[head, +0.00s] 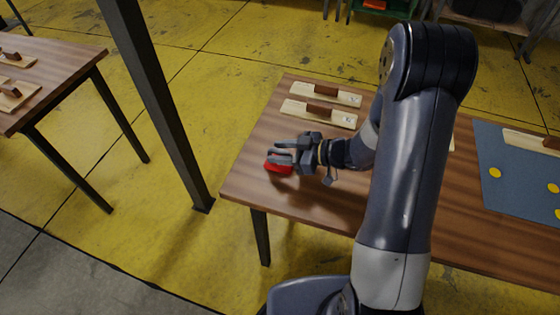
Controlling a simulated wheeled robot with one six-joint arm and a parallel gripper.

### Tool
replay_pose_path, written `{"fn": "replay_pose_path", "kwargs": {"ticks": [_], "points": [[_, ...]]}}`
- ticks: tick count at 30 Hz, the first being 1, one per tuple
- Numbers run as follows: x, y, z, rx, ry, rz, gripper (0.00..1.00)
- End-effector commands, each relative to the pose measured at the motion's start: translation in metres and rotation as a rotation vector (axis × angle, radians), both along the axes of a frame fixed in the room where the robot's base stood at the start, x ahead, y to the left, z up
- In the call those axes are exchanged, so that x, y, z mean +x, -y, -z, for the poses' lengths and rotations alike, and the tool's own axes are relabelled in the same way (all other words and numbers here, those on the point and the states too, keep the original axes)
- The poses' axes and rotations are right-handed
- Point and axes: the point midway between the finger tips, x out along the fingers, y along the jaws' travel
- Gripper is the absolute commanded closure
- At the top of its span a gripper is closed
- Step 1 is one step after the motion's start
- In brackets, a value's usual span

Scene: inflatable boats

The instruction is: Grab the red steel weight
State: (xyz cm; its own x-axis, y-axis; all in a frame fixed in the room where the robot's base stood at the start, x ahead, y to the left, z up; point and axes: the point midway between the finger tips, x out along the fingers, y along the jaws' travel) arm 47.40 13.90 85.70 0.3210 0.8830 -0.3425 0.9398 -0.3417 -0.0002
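The red steel weight (278,168) lies near the left end of the wooden table (250,180) in the head view. My gripper (283,157) is right at it, with its fingers over and around the weight's upper part. The fingers cover part of the weight, so only its red lower edges show. I cannot tell from this view whether the fingers are closed on it or still apart from it.
Two pale wooden boards with brown handles, one nearer (318,114) and one farther (335,95), lie behind my gripper. A blue mat (515,180) with yellow dots is at the right. A dark post (165,110) stands left of the table.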

Motion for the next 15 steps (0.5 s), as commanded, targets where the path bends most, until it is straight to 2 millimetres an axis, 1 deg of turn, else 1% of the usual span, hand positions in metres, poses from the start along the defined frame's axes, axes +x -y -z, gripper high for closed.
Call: {"fn": "replay_pose_path", "kwargs": {"ticks": [2, 8, 15], "points": [[0.0007, -0.0035, 0.0015, -0.001, 0.000, -0.002, 0.60], [0.0010, -0.0034, 0.0015, -0.001, 0.000, 0.000, 0.60], [0.0010, -0.0032, 0.0013, 0.000, 0.000, 0.000, 0.79]]}}
